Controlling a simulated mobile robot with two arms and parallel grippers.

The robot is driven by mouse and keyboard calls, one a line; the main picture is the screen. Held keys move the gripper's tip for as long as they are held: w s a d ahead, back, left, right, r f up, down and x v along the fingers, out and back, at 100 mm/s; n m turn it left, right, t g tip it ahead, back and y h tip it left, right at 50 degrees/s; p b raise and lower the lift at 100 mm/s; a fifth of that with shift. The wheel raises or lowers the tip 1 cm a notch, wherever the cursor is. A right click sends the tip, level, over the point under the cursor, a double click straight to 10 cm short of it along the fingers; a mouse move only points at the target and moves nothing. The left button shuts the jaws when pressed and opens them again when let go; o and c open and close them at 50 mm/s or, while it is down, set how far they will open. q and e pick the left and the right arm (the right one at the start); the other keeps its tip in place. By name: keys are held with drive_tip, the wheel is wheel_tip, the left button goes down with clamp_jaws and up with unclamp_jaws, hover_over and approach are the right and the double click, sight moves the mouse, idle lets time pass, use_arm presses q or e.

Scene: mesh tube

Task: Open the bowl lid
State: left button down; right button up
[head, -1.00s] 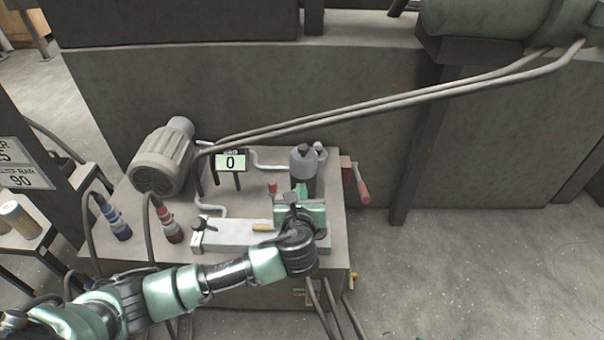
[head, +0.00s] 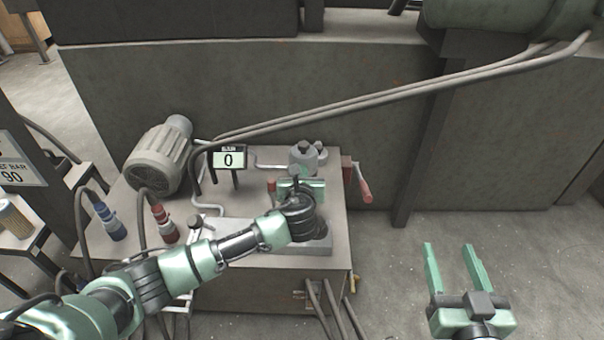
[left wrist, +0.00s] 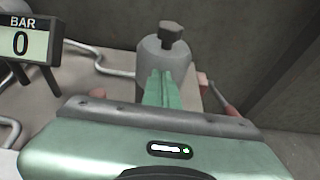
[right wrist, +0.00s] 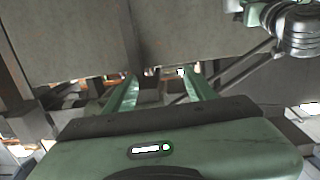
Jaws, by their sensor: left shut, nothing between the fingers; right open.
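A grey cylindrical housing (head: 302,158) with a dark knob on top stands at the back right of the bench top, and I take it for the bowl with its lid on. In the left wrist view the housing (left wrist: 148,72) is upright, with the knob (left wrist: 171,32) in place. My left gripper (head: 300,186) is in front of it. Its shut fingers (left wrist: 165,80) point at the housing and overlap it; I cannot tell whether they touch. My right gripper (head: 451,248) is open and empty, off the bench's right side above the floor.
The bench (head: 240,280) carries a motor (head: 160,158), a gauge display (head: 228,159) reading 0, blue and red hose couplings (head: 162,222) and a red-handled crank (head: 362,185). Two pipes (head: 400,95) cross above. A dark wall stands behind. Floor is clear at right.

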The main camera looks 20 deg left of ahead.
use_arm(q)
drive_tip(key=shift+w+a+f, duration=0.1)
drive_tip(key=shift+w+f, duration=0.05)
drive_tip(key=shift+w, duration=0.35)
use_arm(e)
drive_tip(key=shift+w+a+r+t+y, duration=0.15)
drive_tip(key=shift+r+t+y, duration=0.25)
drive_tip(key=shift+r, duration=0.65)
